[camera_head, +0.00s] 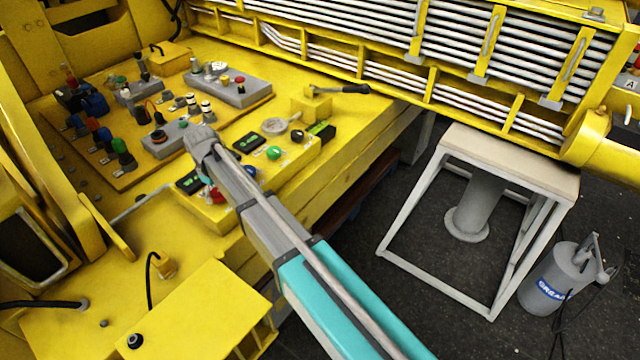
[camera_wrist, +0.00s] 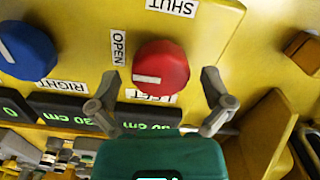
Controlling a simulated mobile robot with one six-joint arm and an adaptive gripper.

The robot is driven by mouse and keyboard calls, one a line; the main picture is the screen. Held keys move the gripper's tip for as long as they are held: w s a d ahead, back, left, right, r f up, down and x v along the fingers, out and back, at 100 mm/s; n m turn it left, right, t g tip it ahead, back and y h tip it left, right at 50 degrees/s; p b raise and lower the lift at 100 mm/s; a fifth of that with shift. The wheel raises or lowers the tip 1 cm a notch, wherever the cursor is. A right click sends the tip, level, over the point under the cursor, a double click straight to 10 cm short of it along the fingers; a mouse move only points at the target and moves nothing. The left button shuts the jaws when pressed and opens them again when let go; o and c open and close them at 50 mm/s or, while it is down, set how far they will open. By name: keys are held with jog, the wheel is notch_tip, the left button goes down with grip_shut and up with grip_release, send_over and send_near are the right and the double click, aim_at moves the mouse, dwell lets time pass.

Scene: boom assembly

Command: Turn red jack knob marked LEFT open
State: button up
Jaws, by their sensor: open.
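The red jack knob (camera_wrist: 161,67) is round with a white mark line on its face, on a yellow panel. A LEFT label sits beside it, partly hidden, with OPEN (camera_wrist: 118,48) and SHUT (camera_wrist: 172,6) labels around it. My gripper (camera_wrist: 163,97) is open, with one finger on each side of the knob's lower edge in the wrist view; I cannot tell whether they touch it. In the head view the red knob (camera_head: 217,196) is partly hidden by my arm, and my gripper (camera_head: 203,178) is over the panel.
A blue knob (camera_wrist: 26,50) labelled RIGHT is left of the red knob in the wrist view. Green displays (camera_wrist: 150,126) lie below it. In the head view a green knob (camera_head: 274,153) and a black knob (camera_head: 297,136) share the panel. A hammer-like tool (camera_head: 340,89) lies behind.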

aim_at(218, 192)
jog(key=m, duration=0.6)
jog(key=shift+m, duration=0.4)
jog(key=m, duration=0.4)
jog(key=shift+r+m, duration=0.25)
jog(key=shift+m, duration=0.15)
notch_tip(218, 192, up, 14)
jog(key=f+p, duration=0.1)
jog(key=p, duration=1.3)
jog(key=s+d+f+b, duration=0.1)
jog(key=d+f+b, duration=0.1)
jog(key=d, duration=0.8)
jog(key=s+d+f+b, duration=0.1)
jog(key=d+f+b, duration=0.2)
jog(key=d, duration=0.7)
jog(key=s+d+f+b, duration=0.1)
jog(key=d+f+b, duration=0.1)
jog(key=d, duration=0.8)
jog(key=shift+f+m+b, duration=0.4)
jog(key=shift+b, duration=0.2)
jog(key=s+d+f+b, duration=0.1)
jog(key=s+d, duration=0.3)
jog(key=d, duration=0.4)
jog(key=s+d+f+b, duration=0.2)
jog(key=s+d, duration=0.3)
jog(key=d, duration=0.3)
jog(key=shift+s+f+m+b, duration=0.25)
jog(key=shift+m+b, duration=0.05)
